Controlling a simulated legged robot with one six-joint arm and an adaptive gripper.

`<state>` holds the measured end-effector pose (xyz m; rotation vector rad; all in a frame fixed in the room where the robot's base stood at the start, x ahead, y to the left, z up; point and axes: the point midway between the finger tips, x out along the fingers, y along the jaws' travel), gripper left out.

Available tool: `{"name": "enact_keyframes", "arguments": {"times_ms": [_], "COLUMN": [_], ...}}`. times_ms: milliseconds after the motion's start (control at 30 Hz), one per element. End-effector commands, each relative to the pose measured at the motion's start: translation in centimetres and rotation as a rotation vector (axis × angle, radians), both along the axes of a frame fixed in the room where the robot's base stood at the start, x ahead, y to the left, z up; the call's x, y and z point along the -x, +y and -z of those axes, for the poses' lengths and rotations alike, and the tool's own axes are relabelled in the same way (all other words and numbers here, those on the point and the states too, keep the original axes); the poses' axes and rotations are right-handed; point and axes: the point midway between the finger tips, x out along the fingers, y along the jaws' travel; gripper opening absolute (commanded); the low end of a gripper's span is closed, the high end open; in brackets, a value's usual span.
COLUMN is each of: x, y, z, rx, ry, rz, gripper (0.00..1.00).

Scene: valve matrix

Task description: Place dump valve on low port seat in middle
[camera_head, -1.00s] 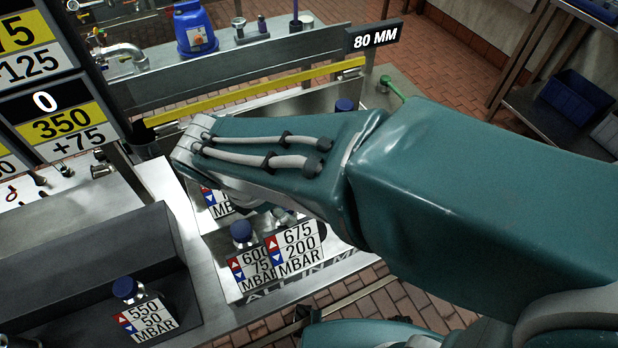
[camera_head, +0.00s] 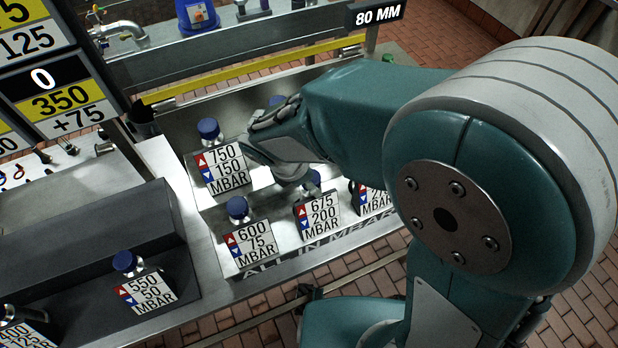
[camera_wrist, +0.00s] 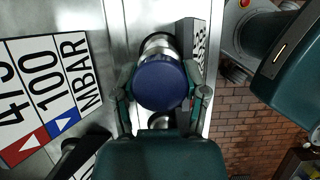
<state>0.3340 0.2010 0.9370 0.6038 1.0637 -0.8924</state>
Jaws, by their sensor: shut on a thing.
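The dump valve, blue-capped with a tag reading 675 200 MBAR (camera_head: 317,215), stands in the middle of the low front row. Its cap (camera_wrist: 160,83) fills the middle of the wrist view, between both fingers. My gripper (camera_wrist: 161,96) is shut on it. In the head view my forearm and wrist cover the fingers and most of the valve body. The valve looks upright. The low port seat under it is hidden, so I cannot tell whether the valve touches it.
The 600 75 valve (camera_head: 248,243) stands just left, and another tagged valve (camera_head: 372,197) close on the right. The 750 150 valve (camera_head: 220,165) is on the higher step behind. A yellow bar (camera_head: 240,83) runs along the back. A 550 50 valve (camera_head: 145,290) stands at lower left.

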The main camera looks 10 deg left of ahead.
Motion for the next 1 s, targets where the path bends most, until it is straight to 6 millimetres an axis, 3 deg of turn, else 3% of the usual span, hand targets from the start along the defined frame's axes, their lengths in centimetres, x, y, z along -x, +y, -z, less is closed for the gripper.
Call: {"name": "enact_keyframes", "arguments": {"times_ms": [167, 200, 267, 300, 767, 1000], "x": [0.0, 0.0, 0.0, 0.0, 0.1, 0.9], "y": [0.3, 0.3, 0.3, 0.3, 0.3, 1.9], "z": [0.2, 0.3, 0.2, 0.2, -0.3, -4.2], "rx": [0.004, 0.004, 0.004, 0.004, 0.001, -0.001], "ry": [0.001, 0.001, 0.001, 0.001, -0.002, -0.004], "rz": [-0.001, -0.001, -0.001, -0.001, 0.0, -0.003], "gripper": [0.0, 0.61, 0.88, 0.91, 0.91, 0.91]}}
